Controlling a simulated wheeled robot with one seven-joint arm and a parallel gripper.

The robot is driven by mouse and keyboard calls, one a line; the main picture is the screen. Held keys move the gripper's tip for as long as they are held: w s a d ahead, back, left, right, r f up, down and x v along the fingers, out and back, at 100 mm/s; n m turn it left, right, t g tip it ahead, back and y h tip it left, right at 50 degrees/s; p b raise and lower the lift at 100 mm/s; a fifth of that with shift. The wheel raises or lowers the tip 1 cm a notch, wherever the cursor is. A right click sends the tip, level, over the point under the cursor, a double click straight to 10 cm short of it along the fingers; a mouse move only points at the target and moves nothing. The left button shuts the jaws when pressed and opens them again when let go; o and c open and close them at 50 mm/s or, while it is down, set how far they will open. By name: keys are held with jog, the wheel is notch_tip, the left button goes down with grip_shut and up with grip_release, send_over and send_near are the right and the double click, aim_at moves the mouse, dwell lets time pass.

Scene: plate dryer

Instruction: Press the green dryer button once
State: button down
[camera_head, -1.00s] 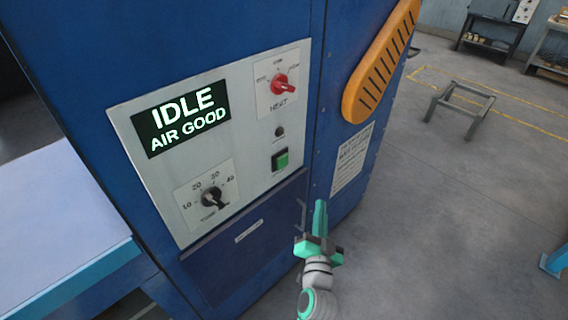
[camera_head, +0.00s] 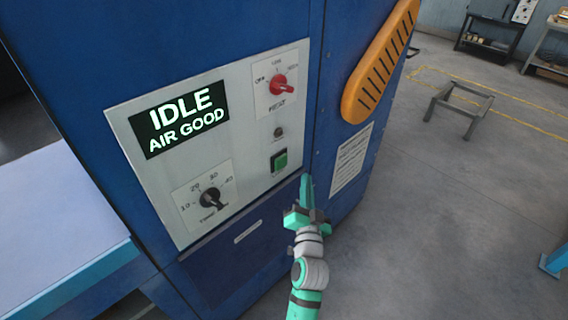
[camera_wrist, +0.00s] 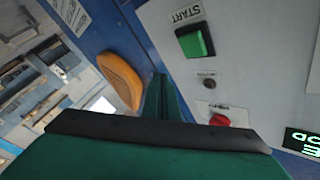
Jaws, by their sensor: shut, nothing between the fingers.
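The green dryer button (camera_head: 280,161) sits in a dark square frame low on the right side of the light control panel (camera_head: 262,202). In the wrist view the green button (camera_wrist: 194,41) is at the upper middle, beside a START label (camera_wrist: 185,15). My gripper (camera_head: 306,178) is shut and empty, with its fingertips up, just right of and slightly below the button in the head view. In the wrist view my gripper (camera_wrist: 158,82) points toward the panel's edge, left of and apart from the button.
The display (camera_head: 181,119) reads IDLE, AIR GOOD. A red heat knob (camera_head: 279,85) and a black timer knob (camera_head: 211,199) stick out from the panel. An orange slotted part (camera_head: 381,62) juts from the cabinet on the right. Open floor lies right of the cabinet.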

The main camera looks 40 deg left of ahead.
aim_at(281, 162)
jog(key=a, duration=0.6)
jog(key=shift+a, duration=0.2)
jog(key=shift+w, duration=0.25)
jog(key=shift+s+a, duration=0.1)
jog(key=shift+s, duration=0.1)
dwell(0.6)
jog(key=shift+w, duration=0.15)
dwell(0.7)
jog(key=shift+a, duration=0.2)
